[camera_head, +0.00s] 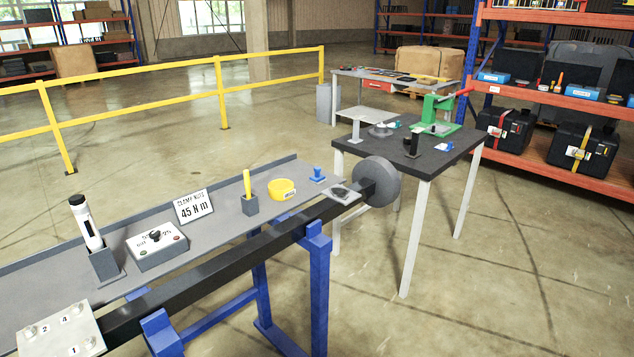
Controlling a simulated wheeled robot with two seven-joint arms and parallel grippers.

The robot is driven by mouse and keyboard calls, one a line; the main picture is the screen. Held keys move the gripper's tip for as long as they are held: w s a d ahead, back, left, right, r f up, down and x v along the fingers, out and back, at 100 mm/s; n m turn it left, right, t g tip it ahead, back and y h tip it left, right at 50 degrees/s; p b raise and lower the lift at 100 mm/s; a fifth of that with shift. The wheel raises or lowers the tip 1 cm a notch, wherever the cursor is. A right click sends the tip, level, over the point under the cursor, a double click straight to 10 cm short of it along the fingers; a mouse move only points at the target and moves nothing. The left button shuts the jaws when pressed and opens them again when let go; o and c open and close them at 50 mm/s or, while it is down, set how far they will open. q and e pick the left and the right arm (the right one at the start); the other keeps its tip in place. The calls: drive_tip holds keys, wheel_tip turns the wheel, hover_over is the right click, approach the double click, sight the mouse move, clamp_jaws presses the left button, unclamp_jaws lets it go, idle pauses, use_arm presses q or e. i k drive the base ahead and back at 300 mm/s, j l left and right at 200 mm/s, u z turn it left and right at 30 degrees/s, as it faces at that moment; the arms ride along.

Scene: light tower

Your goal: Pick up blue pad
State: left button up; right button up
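No thing in view is plainly labelled as the blue pad. A small blue piece with a knob-like top (317,174) stands at the far end of the grey bench (225,213). I cannot tell from this view which of them is the pad. Neither of my grippers shows in the head view.
A long black beam (215,268) on blue stands (320,280) runs along the bench front. The bench holds a yellow tape roll (281,188), a sign (193,206) and a control box (157,245). A green press (440,110) stands on the table. Floor at right is clear.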

sight(317, 178)
drive_tip(key=i+l+u, duration=0.2)
drive_tip(key=u, duration=0.2)
drive_tip(key=i+l+u, duration=0.15)
drive_tip(key=l+u, duration=0.25)
drive_tip(key=i+l+u, duration=0.15)
drive_tip(key=u, duration=0.2)
drive_tip(key=l, duration=0.1)
